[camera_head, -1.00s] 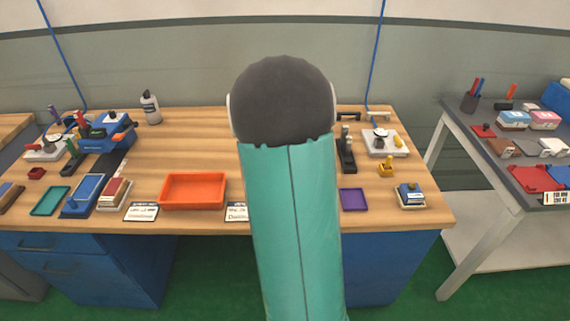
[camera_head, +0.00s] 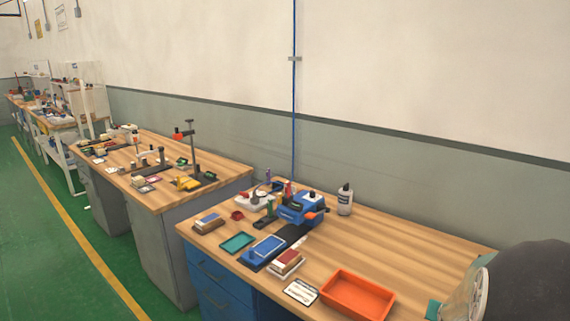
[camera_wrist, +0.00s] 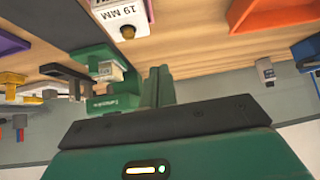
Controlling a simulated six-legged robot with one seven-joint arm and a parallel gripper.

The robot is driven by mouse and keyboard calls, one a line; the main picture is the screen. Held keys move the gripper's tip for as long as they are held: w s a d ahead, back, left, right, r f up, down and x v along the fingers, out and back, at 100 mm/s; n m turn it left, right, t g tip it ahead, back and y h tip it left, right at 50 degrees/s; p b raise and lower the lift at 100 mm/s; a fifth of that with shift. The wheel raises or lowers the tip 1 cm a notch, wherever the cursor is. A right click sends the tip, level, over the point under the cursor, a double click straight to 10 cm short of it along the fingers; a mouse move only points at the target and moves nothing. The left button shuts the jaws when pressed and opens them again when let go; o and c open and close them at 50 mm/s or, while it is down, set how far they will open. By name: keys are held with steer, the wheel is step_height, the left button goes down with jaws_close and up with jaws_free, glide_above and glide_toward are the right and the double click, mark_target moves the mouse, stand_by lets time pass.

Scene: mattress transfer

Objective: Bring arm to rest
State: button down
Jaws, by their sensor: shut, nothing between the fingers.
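My gripper (camera_wrist: 157,87) shows in the wrist view, its green fingers shut together with nothing between them. It is above or near the wooden workbench, whose top appears in the upper part of that tilted view. A green holder with a pale block (camera_wrist: 108,72) is just left of the fingertips, and I cannot tell the gap to it. The gripper itself is out of that view.
Green floor (camera_head: 50,240) is open at left.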

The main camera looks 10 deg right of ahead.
steer(key=s+a+r+n+y, duration=0.1)
steer(key=a+r+n+y, duration=0.1)
steer(key=a+r, duration=0.6)
steer(key=a+r+n+y, duration=0.2)
steer(key=a+r, duration=0.1)
steer(key=a, duration=0.8)
steer(key=s+a+r+n+y, duration=0.1)
steer(key=s+a+r+n, duration=0.1)
steer(key=s+a, duration=0.4)
steer(key=s+a+r+n, duration=0.2)
steer(key=s+a+r, duration=0.2)
steer(key=s+a, duration=0.2)
steer(key=shift+a+n+g+y, duration=0.4)
steer(key=shift+a, duration=0.8)
steer(key=shift+s+d, duration=0.1)
steer(key=shift+d, duration=0.05)
